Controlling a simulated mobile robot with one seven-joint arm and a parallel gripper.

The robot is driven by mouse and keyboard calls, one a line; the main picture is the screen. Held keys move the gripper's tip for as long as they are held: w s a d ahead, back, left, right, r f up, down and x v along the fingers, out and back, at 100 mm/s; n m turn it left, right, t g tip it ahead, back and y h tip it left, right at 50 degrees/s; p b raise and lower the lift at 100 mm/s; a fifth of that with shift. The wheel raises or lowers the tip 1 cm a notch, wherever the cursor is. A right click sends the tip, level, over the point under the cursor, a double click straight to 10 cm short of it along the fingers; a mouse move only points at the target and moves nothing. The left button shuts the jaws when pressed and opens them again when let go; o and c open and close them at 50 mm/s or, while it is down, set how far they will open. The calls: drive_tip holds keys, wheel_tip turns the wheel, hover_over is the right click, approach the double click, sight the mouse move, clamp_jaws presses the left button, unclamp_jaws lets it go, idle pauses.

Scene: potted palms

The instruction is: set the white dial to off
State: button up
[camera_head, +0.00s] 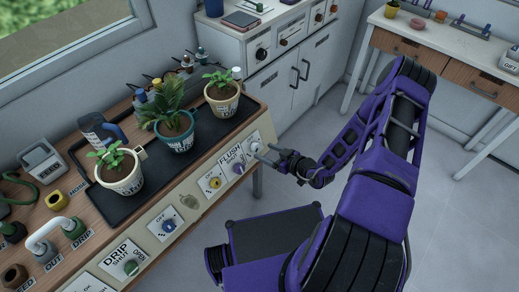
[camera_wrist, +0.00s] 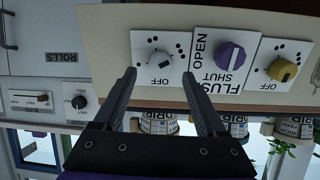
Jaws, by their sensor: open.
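The white dial (camera_wrist: 159,60) is a small pale knob on a white plate with black dots and the word OFF. It sits at the right end of the bench's front panel in the head view (camera_head: 254,147). I cannot tell clearly which mark its pointer faces. My gripper (camera_wrist: 159,74) is open and empty, facing the panel. In the wrist view its two fingertips lie to either side of the white dial's plate, apart from the knob. In the head view my gripper (camera_head: 267,152) is just right of the dial.
A purple dial (camera_wrist: 231,56) marked FLUSH, OPEN and SHUT is beside the white one. A yellow dial (camera_wrist: 283,69) follows, then a blue dial (camera_head: 168,226) along the panel. Potted plants stand in a black tray (camera_head: 112,211) above. Open floor lies right of the bench.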

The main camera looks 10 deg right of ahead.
sight(258, 148)
drive_tip(key=shift+x, duration=2.1)
clamp_jaws()
